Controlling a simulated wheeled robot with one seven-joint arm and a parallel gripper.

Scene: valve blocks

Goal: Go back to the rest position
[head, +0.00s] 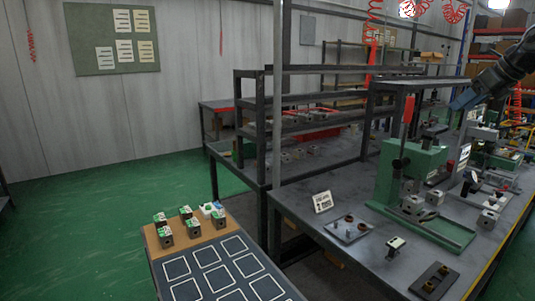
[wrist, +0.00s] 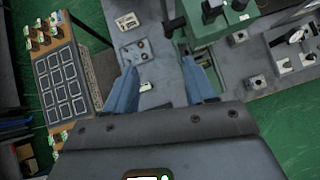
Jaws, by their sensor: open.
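My gripper (head: 466,98) shows at the upper right of the head view, raised above the workbench. In the wrist view its two blue fingers (wrist: 163,92) are spread apart with nothing between them. Below it is the workbench (head: 345,195) with a green press (head: 410,180) that has a red handle. Several valve blocks (head: 165,237) with green and white tops stand on the brown strip of a board with outlined squares (head: 205,270); the board also shows at the left of the wrist view (wrist: 62,82).
A dark shelf frame (head: 300,100) rises behind. Green floor (head: 90,220) is clear at left.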

